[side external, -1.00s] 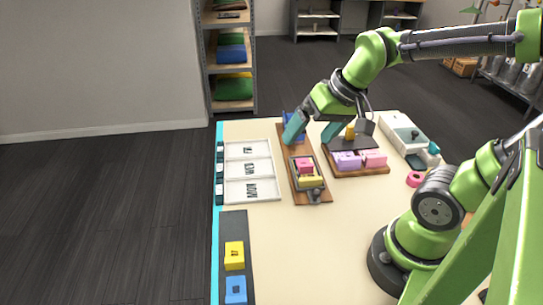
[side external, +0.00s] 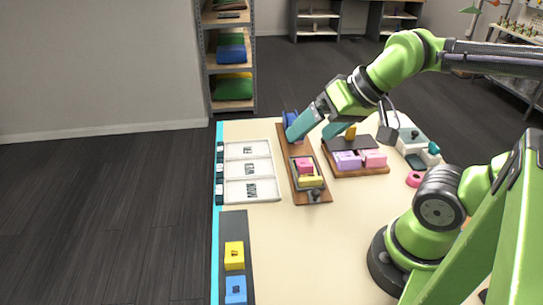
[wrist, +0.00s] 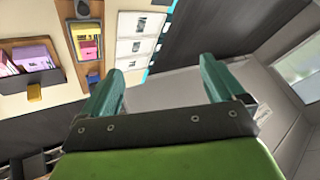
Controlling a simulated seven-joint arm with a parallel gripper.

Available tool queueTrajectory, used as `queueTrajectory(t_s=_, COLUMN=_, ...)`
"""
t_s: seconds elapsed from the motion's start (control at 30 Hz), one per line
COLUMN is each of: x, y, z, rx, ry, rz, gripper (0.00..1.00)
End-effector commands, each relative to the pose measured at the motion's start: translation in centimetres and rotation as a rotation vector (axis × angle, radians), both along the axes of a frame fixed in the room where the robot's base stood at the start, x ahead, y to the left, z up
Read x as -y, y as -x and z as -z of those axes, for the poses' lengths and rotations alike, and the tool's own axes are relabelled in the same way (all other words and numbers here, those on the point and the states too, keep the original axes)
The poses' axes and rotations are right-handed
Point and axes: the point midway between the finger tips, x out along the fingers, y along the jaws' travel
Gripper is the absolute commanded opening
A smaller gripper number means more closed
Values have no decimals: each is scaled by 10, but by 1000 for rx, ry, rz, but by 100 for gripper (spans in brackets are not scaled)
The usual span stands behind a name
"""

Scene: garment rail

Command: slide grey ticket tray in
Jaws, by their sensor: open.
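The grey ticket tray (side external: 292,172) sits on a long brown wooden board (side external: 321,200) and holds a pink block and a yellow block. A grey knob (side external: 314,196) is at its near end. The tray (wrist: 76,47) also shows in the wrist view, upper left, with its knob (wrist: 82,9) above it. My gripper (side external: 311,130) is open with teal fingers, above the board's far end and apart from the tray. In the wrist view, nothing is between its fingers (wrist: 160,85).
A dark-lidded wooden box (side external: 362,171) with lilac and pink blocks stands right of the board. A white three-slot panel (side external: 262,168) lies to the left. A dark strip (side external: 231,222) holds yellow and blue blocks near the front. The table's front middle is clear.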

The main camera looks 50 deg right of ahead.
Motion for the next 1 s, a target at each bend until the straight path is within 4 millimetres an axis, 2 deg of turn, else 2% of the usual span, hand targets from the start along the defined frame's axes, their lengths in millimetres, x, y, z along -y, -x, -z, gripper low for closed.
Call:
queueTrajectory(t_s=0.27, x=0, y=0, z=0, rx=0, ry=0, rz=0, gripper=94)
queueTrajectory(t_s=0.43, x=2, y=-4, z=11, rx=-48, ry=-1, rz=7, gripper=68)
queueTrajectory(t_s=0.57, x=9, y=-23, z=21, rx=-150, ry=21, rz=11, gripper=49)
queueTrajectory(t_s=0.8, x=33, y=-63, z=48, rx=-481, ry=133, rz=-96, gripper=49)
queueTrajectory(t_s=1.0, x=59, y=-89, z=71, rx=-771, ry=208, rz=-232, gripper=49)
